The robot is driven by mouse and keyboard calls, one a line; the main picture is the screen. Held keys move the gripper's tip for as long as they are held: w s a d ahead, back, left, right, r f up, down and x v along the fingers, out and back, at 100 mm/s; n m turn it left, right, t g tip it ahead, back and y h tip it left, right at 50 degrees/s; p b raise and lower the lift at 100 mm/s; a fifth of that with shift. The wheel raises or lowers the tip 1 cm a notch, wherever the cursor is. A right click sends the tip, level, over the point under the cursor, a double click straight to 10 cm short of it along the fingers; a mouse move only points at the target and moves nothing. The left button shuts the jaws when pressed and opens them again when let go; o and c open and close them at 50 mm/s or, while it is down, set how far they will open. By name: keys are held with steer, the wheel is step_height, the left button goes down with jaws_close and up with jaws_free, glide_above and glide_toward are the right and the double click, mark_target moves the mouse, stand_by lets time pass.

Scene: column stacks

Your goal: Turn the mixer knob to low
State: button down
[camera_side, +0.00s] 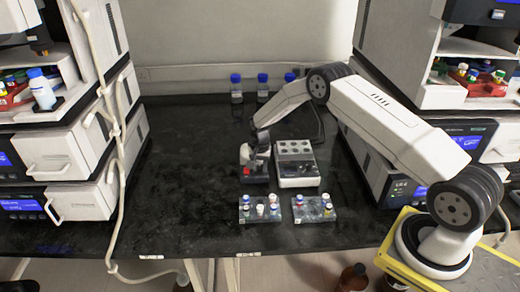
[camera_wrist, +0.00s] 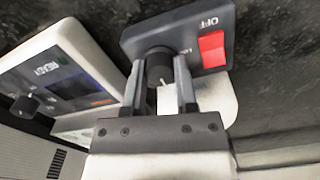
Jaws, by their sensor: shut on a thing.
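In the wrist view the mixer's dark panel (camera_wrist: 145,38) carries the red switch (camera_wrist: 212,48) and the word OFF. My gripper (camera_wrist: 160,78) is shut on the black mixer knob (camera_wrist: 159,64), one finger on each side. A short white mark shows on the knob, between the fingers. Small lettering beside the knob is partly hidden and too small to read surely. In the side view my gripper (camera_side: 260,143) is over the mixer and hides its knob.
Two vial racks (camera_side: 260,217) (camera_side: 314,217) stand in front. Blue-capped bottles (camera_side: 236,92) stand behind.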

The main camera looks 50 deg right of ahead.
steer(key=n, duration=0.4)
steer(key=shift+n, duration=0.3)
steer(key=n, duration=0.4)
steer(key=shift+n, duration=0.3)
steer(key=n, duration=0.4)
steer(key=shift+n, duration=2.2)
steer(key=shift+c, duration=2)
jaws_free()
